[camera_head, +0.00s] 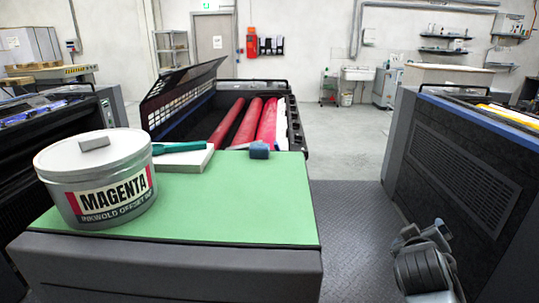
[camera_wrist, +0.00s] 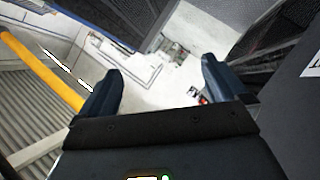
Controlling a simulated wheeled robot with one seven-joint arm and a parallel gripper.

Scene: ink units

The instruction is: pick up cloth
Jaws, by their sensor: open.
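In the head view my arm is at the lower right, beside the counter and over the dark floor plate, well away from the cloth. The wrist view shows floor and machines between the fingers, and no cloth.
A large magenta ink tin (camera_head: 96,182) stands on the mat's left, with a grey block (camera_head: 95,144) on its lid. A green-handled tool (camera_head: 180,147) lies on a white pad (camera_head: 190,163). Red rollers (camera_head: 268,122) lie behind. A dark machine (camera_head: 460,165) stands at right.

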